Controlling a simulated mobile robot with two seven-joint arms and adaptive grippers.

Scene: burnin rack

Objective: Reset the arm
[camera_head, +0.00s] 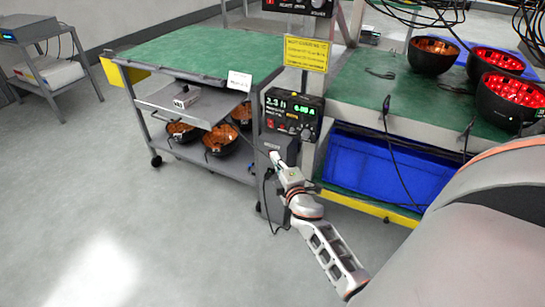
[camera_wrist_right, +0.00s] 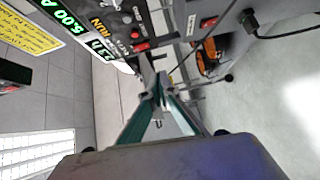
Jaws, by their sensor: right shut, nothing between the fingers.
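My right arm reaches forward from the lower right of the head view. Its gripper (camera_head: 277,160) is in front of a dark grey box (camera_head: 274,203) below a power supply (camera_head: 293,114) with a lit green display. In the right wrist view the gripper's green-sided fingers (camera_wrist_right: 156,92) come together at the tips, shut with nothing between them. The power supply (camera_wrist_right: 113,22) fills the upper left there, its display reading 5.00 A. I cannot tell whether the fingertips touch the box. My left gripper is not in view.
A cart with a green top (camera_head: 205,50) stands at left, with bowls on its lower shelf. The rack's green shelf (camera_head: 350,85) holds dark bowls, some lit red, and loose cables. A blue bin (camera_head: 365,170) sits below. Floor (camera_head: 130,220) at left is clear.

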